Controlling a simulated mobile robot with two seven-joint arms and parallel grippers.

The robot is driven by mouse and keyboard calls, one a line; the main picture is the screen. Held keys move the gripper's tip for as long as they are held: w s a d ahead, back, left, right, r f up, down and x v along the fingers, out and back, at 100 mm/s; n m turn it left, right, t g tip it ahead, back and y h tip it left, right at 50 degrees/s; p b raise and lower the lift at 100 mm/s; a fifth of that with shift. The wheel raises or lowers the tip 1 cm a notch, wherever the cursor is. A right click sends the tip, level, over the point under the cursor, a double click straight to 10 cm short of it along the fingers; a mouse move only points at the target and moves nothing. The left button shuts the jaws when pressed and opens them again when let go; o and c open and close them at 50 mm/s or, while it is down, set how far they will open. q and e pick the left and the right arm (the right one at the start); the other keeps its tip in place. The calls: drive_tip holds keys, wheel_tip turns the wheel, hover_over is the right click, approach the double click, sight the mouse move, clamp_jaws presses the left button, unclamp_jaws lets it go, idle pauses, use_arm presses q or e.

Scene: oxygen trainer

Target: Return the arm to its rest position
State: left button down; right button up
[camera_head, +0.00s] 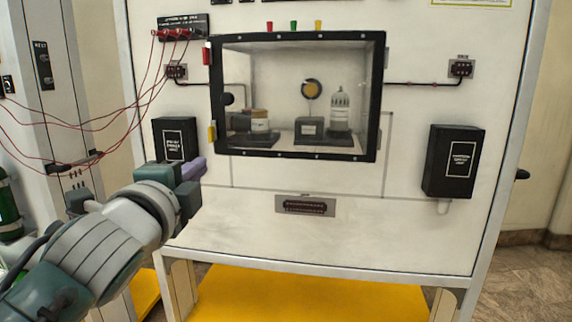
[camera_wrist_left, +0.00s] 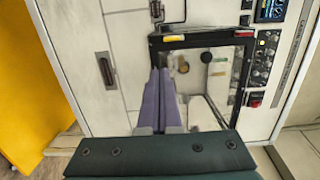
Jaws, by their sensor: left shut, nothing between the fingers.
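My left gripper (camera_head: 193,168) comes in from the lower left in the head view, in front of the left part of the white panel (camera_head: 270,225). Its purple fingers are shut with nothing between them. They also show closed together in the left wrist view (camera_wrist_left: 160,95), pointing toward the panel and the windowed case. The grey and dark green left arm (camera_head: 110,235) reaches up from the lower left corner. My right gripper is in neither view.
A black-framed window case (camera_head: 378,100) holds several small devices. A left black box (camera_head: 175,138) is close behind the gripper, and a right black box (camera_head: 453,162) hangs on the panel. Red wires (camera_head: 125,105) run at upper left. A yellow platform (camera_head: 300,295) lies below.

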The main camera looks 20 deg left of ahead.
use_arm(q)
drive_tip(key=s+d+f+n+g+h+p, duration=0.25)
drive_tip(key=s+d+n+g, duration=0.2)
drive_tip(key=s, duration=0.55)
drive_tip(key=s+d+f+n+g+h+p, duration=0.25)
drive_tip(key=s+d+n+g, duration=0.2)
drive_tip(key=s, duration=0.55)
drive_tip(key=s+d+f+n+g+h+p, duration=0.1)
drive_tip(key=s+d+n+g+p, duration=0.3)
drive_tip(key=s, duration=0.5)
wheel_tip(320, 180, up, 36)
drive_tip(key=p, duration=3.5)
drive_tip(key=shift+w+a+f+m, duration=0.15)
drive_tip(key=shift+a+m, duration=0.15)
drive_tip(key=shift+m, duration=0.1)
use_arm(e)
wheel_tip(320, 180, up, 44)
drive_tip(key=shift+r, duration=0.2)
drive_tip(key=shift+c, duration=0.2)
